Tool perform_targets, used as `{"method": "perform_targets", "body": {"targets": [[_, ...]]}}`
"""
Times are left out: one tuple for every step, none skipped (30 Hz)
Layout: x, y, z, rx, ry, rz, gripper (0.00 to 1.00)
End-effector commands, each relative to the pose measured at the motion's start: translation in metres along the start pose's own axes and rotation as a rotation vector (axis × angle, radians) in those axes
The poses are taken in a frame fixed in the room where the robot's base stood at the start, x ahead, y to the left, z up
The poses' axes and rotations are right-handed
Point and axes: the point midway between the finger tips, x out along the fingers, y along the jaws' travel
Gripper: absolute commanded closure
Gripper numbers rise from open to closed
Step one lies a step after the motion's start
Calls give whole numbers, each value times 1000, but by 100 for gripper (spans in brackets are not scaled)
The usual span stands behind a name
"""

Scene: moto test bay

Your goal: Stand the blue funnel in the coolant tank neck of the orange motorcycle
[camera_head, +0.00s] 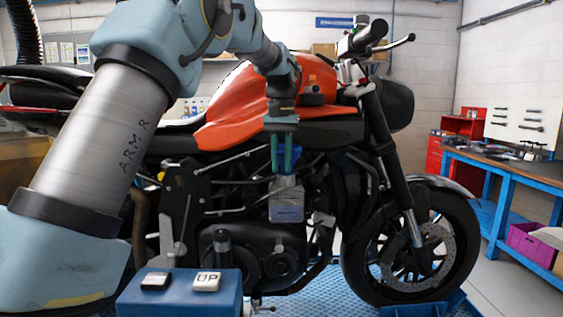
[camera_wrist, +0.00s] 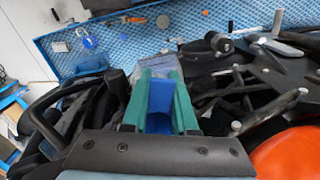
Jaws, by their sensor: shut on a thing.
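The orange motorcycle (camera_head: 235,110) stands side-on across the head view. Its pale translucent coolant tank (camera_head: 287,207) sits low in the middle of the frame, with the neck (camera_head: 287,182) on top. My gripper (camera_head: 285,168) points down just above the neck, its green fingers shut on the blue funnel (camera_head: 281,152). The funnel also shows between the fingers in the wrist view (camera_wrist: 157,108), with part of the tank (camera_wrist: 150,65) beyond the fingertips. The fingers hide most of the funnel, and I cannot tell whether its spout is inside the neck.
Hoses and frame tubes surround the tank closely. A blue box with an UP button (camera_head: 207,282) stands in the foreground. A blue workbench (camera_head: 515,170) and red cabinet (camera_head: 460,130) are at the right. A blue patterned platform (camera_head: 330,295) lies under the motorcycle.

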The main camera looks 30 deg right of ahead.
Motion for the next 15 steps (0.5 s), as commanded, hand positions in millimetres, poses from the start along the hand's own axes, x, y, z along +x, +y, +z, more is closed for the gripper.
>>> {"method": "perform_targets", "body": {"targets": [[0, 0, 0, 0, -1, 0, 100], [1, 0, 0, 0, -1, 0, 100], [2, 0, 0, 0, -1, 0, 100], [2, 0, 0, 0, -1, 0, 100], [2, 0, 0, 0, -1, 0, 100], [3, 0, 0, 0, -1, 0, 100], [3, 0, 0, 0, -1, 0, 100], [3, 0, 0, 0, -1, 0, 100], [3, 0, 0, 0, -1, 0, 100], [3, 0, 0, 0, -1, 0, 71], [3, 0, 0, 0, -1, 0, 68], [3, 0, 0, 0, -1, 0, 64], [3, 0, 0, 0, -1, 0, 60], [2, 0, 0, 0, -1, 0, 57], [2, 0, 0, 0, -1, 0, 52]]}}
